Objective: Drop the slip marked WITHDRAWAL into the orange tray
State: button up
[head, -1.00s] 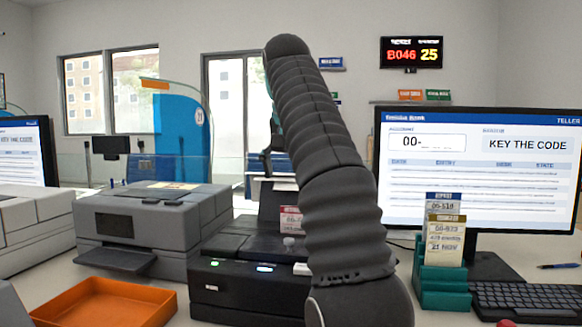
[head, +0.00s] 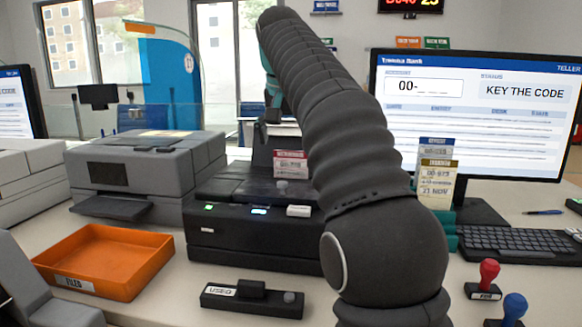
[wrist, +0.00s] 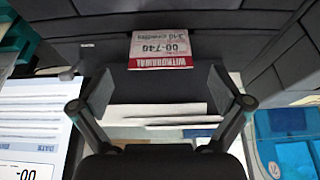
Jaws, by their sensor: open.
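The slip marked WITHDRAWAL (head: 290,164), white with a red heading, stands upright in the black machine (head: 250,222). In the wrist view the slip (wrist: 158,52) appears upside down, ahead of and between my fingers, with a gap to each. My gripper (wrist: 163,88) is open and empty. In the head view its teal and dark parts (head: 271,98) show behind my arm, above the slip; the fingertips cannot be made out. The orange tray (head: 105,262), labelled FILED, lies on the counter at lower left and looks empty.
A grey printer (head: 150,180) stands behind the tray. A green holder with a blue-headed slip and a yellow slip (head: 437,185) stands right of my arm, before a monitor (head: 475,110).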

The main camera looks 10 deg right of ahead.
aim_at(291, 164)
jog(key=x, duration=0.7)
jog(key=shift+w+f, duration=0.1)
jog(key=shift+f, duration=0.25)
jog(key=c, duration=1)
jog(key=o, duration=0.6)
jog(key=c, duration=0.5)
